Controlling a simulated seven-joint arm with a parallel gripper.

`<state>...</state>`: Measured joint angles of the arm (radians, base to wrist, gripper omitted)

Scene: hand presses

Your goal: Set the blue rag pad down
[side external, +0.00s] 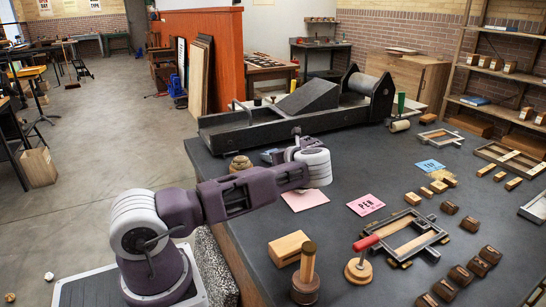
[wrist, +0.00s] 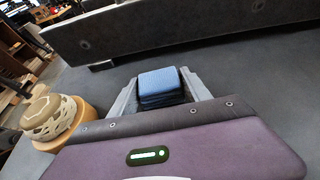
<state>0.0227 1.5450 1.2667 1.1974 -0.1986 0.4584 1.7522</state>
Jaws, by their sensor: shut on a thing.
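The blue rag pad (wrist: 160,84) is a folded, layered block of blue cloth. In the wrist view it sits between the two grey fingers of my gripper (wrist: 160,92), which is shut on it. In the side view my gripper (side external: 276,154) is low at the left part of the dark table, in front of the press. A small bluish patch of the pad (side external: 268,156) shows there, mostly hidden by my wrist. I cannot tell whether the pad touches the tabletop.
A round tan holder (side external: 240,163) stands left of my gripper; it is close by in the wrist view (wrist: 48,118). The long dark press (side external: 245,132) lies behind. Pink cards (side external: 305,199), wooden blocks and frames (side external: 405,235) cover the front and right. Bare tabletop (wrist: 245,85) lies right of the pad.

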